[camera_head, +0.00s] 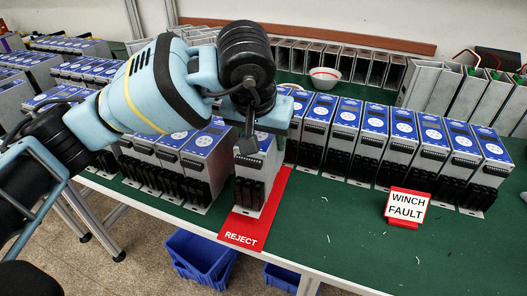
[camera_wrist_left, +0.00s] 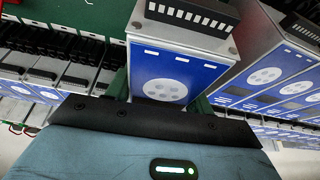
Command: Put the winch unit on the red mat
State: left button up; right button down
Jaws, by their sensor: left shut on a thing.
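My left gripper (camera_head: 250,128) reaches in from the left and is shut on a grey unit with a blue face and black terminals (camera_head: 256,172). The unit is upright over the red mat (camera_head: 248,231), which reads REJECT. Its base looks level with the mat; whether it rests fully on it I cannot tell. In the left wrist view the unit's blue face (camera_wrist_left: 175,72) sits between the fingers of my left gripper (camera_wrist_left: 163,92). I see no label naming it as the winch unit. The gripper hides its top. My right gripper is out of view.
Similar units stand close by on the left (camera_head: 170,150) and in a row on the right (camera_head: 371,140). A WINCH FAULT sign (camera_head: 406,206) stands on the green bench top (camera_head: 340,235). A white bowl (camera_head: 325,79) is behind. Blue bins (camera_head: 200,258) are below the bench edge.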

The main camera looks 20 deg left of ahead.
pick_arm(q)
jog(key=shift+f, duration=1.8)
jog(key=shift+f, duration=0.1)
jog(key=o, duration=1.4)
jog(key=v, duration=1.2)
